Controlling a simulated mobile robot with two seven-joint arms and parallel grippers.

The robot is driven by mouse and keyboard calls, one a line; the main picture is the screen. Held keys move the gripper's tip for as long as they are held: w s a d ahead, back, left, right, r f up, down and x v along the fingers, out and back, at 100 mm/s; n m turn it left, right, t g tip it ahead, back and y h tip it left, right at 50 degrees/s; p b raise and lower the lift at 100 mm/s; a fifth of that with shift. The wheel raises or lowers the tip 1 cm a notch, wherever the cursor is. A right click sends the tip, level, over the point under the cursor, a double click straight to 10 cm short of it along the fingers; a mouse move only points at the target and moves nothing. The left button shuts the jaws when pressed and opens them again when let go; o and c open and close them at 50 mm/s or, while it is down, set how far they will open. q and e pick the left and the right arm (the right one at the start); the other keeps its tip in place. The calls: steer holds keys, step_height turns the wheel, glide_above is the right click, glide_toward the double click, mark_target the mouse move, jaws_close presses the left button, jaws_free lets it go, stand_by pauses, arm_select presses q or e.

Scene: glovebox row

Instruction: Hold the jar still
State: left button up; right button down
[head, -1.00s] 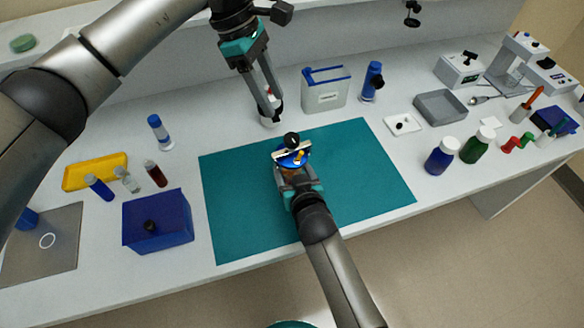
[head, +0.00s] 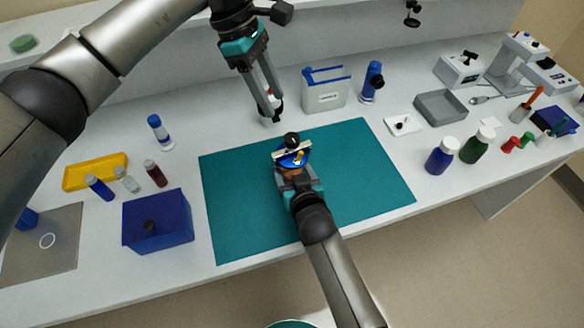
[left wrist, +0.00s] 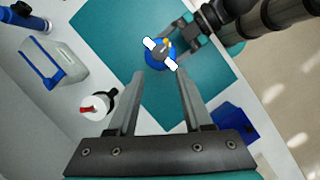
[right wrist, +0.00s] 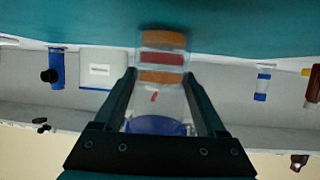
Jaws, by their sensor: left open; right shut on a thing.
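The jar (right wrist: 161,77) is clear, with orange bands, a red label and a blue lid (right wrist: 156,126). My right gripper (right wrist: 160,82) is shut around its sides. In the head view the jar's blue lid (head: 294,158) is over the teal mat (head: 235,215), with a white bar, a yellow piece and a dark knob on top. The lid and bar also show in the left wrist view (left wrist: 159,56). Whether the jar's base touches the mat is unclear. My left gripper (head: 268,103) is open and empty, pointing down behind the jar and apart from it.
A white box with blue trim (head: 324,92) is behind. A blue box (head: 160,222) stands left of the mat; dark bottles (head: 441,157) stand right. The mat around the jar is clear.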

mark_target(292, 138)
arm_select(q)
steer(key=shift+o, duration=0.2)
steer(key=o, duration=0.3)
steer(key=s+d+r+n+t+y, duration=0.1)
steer(key=d+r+n+y, duration=0.1)
steer(key=n, duration=1.3)
steer(key=d+r+n+y, duration=0.1)
steer(key=d+n+y, duration=0.1)
steer(key=n, duration=1.2)
step_height(292, 138, down, 12)
steer(key=shift+s+r, duration=0.1)
steer(key=shift+s, duration=0.05)
jaws_close()
